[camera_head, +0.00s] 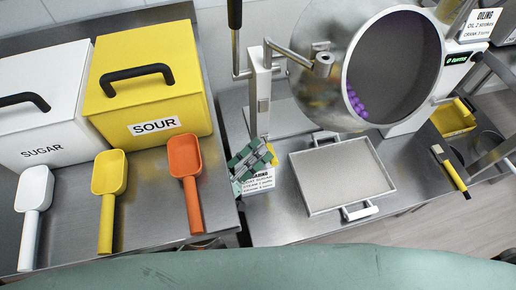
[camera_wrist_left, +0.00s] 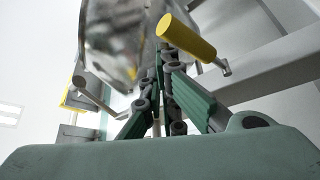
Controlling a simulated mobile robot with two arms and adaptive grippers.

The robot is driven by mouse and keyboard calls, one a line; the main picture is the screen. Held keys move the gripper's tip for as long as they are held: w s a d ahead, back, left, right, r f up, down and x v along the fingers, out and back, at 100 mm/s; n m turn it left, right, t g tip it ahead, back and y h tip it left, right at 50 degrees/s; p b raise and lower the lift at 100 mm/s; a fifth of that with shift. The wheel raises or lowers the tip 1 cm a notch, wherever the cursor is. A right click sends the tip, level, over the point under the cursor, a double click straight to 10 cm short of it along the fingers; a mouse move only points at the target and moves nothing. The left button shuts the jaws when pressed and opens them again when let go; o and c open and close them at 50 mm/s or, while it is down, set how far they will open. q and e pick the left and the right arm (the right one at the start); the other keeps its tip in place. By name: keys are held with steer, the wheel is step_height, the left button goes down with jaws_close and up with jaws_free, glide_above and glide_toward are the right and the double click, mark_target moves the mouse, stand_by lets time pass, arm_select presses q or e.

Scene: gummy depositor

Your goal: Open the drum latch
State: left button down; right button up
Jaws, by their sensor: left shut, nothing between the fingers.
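The round metal drum (camera_head: 318,92) is tilted with its dark mouth facing right; purple gummies (camera_head: 356,103) lie inside. Its metal outside also shows in the left wrist view (camera_wrist_left: 112,42). My left gripper (camera_head: 252,160), green, is below and left of the drum, near its support post. In the left wrist view the fingers (camera_wrist_left: 160,72) are shut and empty, pointing up beside a yellow cylindrical handle (camera_wrist_left: 186,38) on a metal rod. I cannot tell whether they touch it. A yellow part (camera_head: 273,154) shows beside the gripper. I cannot make out the latch clearly. My right gripper is not seen.
A shallow metal tray (camera_head: 343,176) lies below the drum. White sugar (camera_head: 45,120) and yellow sour (camera_head: 150,85) boxes stand at left, with several scoops in front. A labelled card (camera_head: 257,182) is beside the gripper. A yellow bin (camera_head: 455,120) is at right.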

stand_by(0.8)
arm_select(q)
steer(key=w+a+r, duration=0.1)
steer(key=w+r, duration=0.4)
steer(key=w, duration=0.1)
steer(key=v, duration=1)
steer(key=s+a+f+y, duration=0.2)
steer(key=s+f+y, duration=0.1)
steer(key=f, duration=0.7)
steer(key=s+a+f+g+y, duration=0.1)
steer(key=s+a+f+y, duration=0.1)
steer(key=f, duration=0.8)
steer(key=s+a+f+m+g+y, duration=0.1)
steer(key=s+f+y, duration=0.3)
steer(key=f, duration=0.6)
steer(key=shift+s+a+f+y, duration=0.35)
steer(key=shift+a+y, duration=0.35)
steer(key=shift+y, duration=0.4)
